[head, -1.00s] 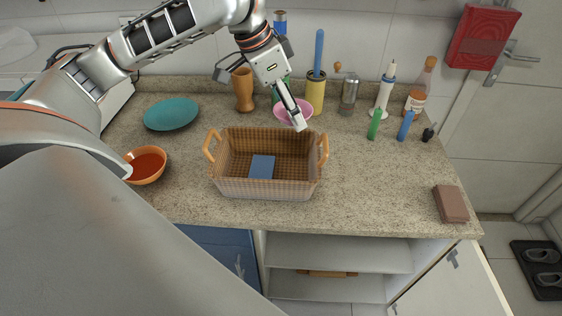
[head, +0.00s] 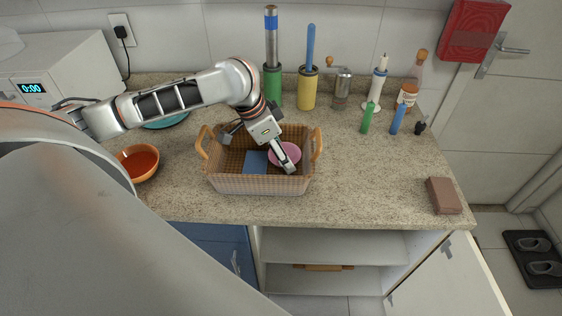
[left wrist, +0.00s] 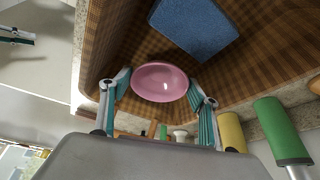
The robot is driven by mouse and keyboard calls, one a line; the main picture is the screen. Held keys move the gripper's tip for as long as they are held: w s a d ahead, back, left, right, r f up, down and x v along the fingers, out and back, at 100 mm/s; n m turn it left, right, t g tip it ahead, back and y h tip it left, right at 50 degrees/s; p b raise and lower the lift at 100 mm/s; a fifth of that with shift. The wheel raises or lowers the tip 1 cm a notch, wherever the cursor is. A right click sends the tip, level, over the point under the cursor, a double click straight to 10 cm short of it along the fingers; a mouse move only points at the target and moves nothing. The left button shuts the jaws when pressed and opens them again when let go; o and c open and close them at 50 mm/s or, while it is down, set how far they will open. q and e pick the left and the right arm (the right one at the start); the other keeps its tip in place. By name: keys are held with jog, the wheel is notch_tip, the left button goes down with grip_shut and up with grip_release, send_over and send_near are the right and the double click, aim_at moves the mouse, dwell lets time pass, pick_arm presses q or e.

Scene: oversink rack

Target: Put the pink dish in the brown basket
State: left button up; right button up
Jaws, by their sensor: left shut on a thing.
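The pink dish (head: 291,150) is held by my left gripper (head: 287,166) over the right part of the brown basket (head: 258,186). It looks to be within the basket's rim, but I cannot tell whether it touches the bottom. In the left wrist view the pink dish (left wrist: 160,82) sits between the two fingers of the left gripper (left wrist: 160,90), with the woven basket floor (left wrist: 120,50) behind it. A blue block (head: 255,162) lies in the basket left of the dish; it also shows in the left wrist view (left wrist: 193,28).
An orange bowl (head: 139,163) stands left of the basket, and a teal plate (head: 165,121) is partly hidden behind my arm. Green (head: 273,88) and yellow (head: 307,90) holders stand behind. A brown block (head: 443,195) lies at the right; the counter between is clear.

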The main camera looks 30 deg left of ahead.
pick_arm(q)
jog(key=shift+f, duration=1.85)
jog(key=shift+f, duration=0.1)
jog(key=o, duration=1.1)
jog(key=v, duration=1.2)
jog(key=shift+d, duration=0.1)
